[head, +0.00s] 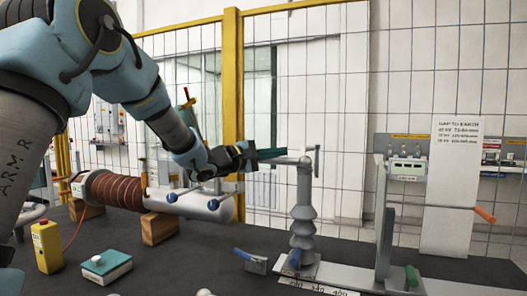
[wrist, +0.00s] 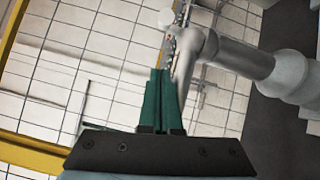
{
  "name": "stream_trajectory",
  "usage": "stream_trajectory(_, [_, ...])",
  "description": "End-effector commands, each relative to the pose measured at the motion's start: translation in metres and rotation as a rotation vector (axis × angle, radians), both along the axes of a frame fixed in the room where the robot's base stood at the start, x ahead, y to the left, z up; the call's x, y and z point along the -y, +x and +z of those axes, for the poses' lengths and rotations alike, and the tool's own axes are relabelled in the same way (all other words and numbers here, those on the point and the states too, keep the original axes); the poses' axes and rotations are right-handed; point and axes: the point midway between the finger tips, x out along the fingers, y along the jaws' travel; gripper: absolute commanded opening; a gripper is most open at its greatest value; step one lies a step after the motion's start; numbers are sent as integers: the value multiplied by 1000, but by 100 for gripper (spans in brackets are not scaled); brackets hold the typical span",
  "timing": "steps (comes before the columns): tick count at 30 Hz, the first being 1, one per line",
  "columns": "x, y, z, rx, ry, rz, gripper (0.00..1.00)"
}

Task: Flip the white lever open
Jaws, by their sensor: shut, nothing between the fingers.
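My gripper (head: 283,152) has green fingers, shut with nothing between them. It reaches in from the left, level with the top of a grey ribbed post insulator (head: 303,212). In the wrist view, the closed fingertips (wrist: 161,73) are close beside the pale metal head (wrist: 192,48) of the insulator. I cannot tell whether they touch it.
A brown coiled bushing (head: 115,190) lies on wooden blocks at left. A yellow box (head: 46,246) and a teal-topped box (head: 106,266) stand on the dark table in front. An upright grey post (head: 384,235) stands at right. A wire fence (head: 345,80) is behind.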

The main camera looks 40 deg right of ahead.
Motion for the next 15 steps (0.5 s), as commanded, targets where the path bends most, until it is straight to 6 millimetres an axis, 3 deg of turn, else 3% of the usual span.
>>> stream_trajectory(2, [16,-2,2,-2,0,-2,0])
stream_trajectory(7, [18,-28,7,-1,1,-2,0])
stream_trajectory(15, [19,-39,9,0,0,1,0])
